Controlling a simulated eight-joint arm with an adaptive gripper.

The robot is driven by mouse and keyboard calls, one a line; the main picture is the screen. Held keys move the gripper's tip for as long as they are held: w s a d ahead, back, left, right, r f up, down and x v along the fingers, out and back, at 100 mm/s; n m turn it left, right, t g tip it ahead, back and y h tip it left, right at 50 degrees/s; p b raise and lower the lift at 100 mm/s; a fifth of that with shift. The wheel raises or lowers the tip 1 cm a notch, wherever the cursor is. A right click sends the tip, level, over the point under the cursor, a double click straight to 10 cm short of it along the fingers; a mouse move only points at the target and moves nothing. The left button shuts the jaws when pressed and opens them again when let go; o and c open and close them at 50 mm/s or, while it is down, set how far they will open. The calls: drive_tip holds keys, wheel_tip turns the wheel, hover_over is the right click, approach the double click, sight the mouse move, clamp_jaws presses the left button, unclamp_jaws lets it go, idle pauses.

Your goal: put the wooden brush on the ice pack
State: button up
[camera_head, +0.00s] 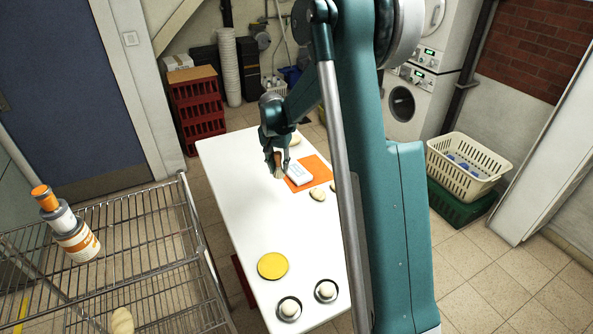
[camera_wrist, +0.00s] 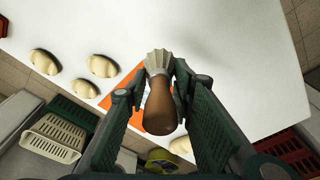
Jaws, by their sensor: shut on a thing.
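My gripper (camera_head: 275,157) is above the white table, shut on the wooden brush. The brush's pale bristles (camera_head: 278,173) point down in the head view. In the wrist view the brown handle (camera_wrist: 161,107) sits between the fingers of my gripper (camera_wrist: 153,86), with the fanned bristles beyond it. The ice pack (camera_head: 299,174), a white and light-blue block, lies on an orange mat (camera_head: 318,168), just right of the brush in the head view.
Pale rounded lumps lie near the mat, one in front (camera_head: 317,195) and one behind (camera_head: 295,139). A yellow disc (camera_head: 272,266) and two dark dishes (camera_head: 289,308) with pale lumps are at the table's near end. The table's middle (camera_head: 262,220) is clear. A wire rack (camera_head: 140,245) stands left.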

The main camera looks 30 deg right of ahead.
drive_tip(key=p, duration=0.1)
hover_over(297, 168)
drive_tip(key=shift+s+a+f, duration=0.1)
drive_tip(key=shift+s+f, duration=0.15)
drive_tip(key=shift+f, duration=0.1)
drive_tip(key=shift+f, duration=3.05)
drive_tip(key=shift+f+b, duration=0.4)
drive_tip(key=shift+f, duration=1.45)
drive_tip(key=shift+f, duration=0.2)
drive_tip(key=o, duration=0.9)
